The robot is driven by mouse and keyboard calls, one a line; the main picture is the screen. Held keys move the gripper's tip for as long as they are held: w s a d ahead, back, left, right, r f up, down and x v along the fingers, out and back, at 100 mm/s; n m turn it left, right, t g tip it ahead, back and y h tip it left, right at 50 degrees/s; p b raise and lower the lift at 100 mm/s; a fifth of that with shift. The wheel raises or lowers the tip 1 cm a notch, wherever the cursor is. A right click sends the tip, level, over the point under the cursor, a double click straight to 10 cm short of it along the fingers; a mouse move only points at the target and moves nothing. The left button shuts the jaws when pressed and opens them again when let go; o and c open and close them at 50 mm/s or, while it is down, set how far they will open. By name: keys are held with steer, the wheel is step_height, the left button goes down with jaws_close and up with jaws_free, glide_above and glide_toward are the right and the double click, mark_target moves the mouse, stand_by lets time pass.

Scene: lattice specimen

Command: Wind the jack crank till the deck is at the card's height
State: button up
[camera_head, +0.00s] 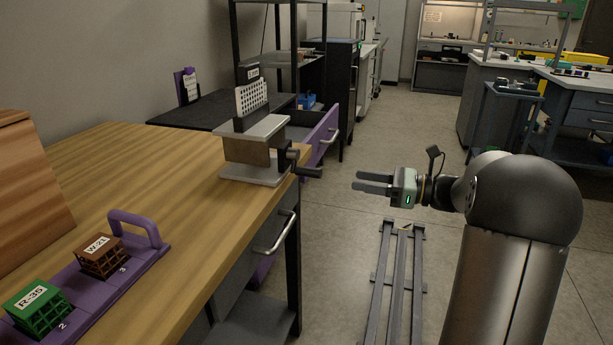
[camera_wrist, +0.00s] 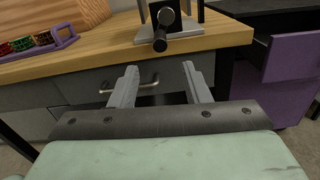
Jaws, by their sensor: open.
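The jack (camera_head: 252,150) stands at the right end of the wooden bench, with a pale deck on top and a flat base plate. Its dark crank (camera_head: 300,165) sticks out on the right side, over the bench edge; it also shows in the wrist view (camera_wrist: 162,34), pointing toward me. A white card with a grid of holes (camera_head: 251,97) stands upright at the deck, with a small dark label above it. My gripper (camera_head: 372,182) is open and empty, to the right of the crank and apart from it. Any height mark on the card is too small to read.
A purple tray (camera_head: 133,262) with a handle holds a green lattice block (camera_head: 38,308) and a brown lattice block (camera_head: 101,257). A wooden box (camera_head: 30,190) stands at the left. A drawer handle (camera_head: 274,234) juts out below the bench top. A purple drawer (camera_head: 320,135) stands open behind.

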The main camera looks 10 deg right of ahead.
mark_target(296, 170)
steer(key=x, duration=1.4)
steer(key=shift+s, duration=0.1)
jaws_close()
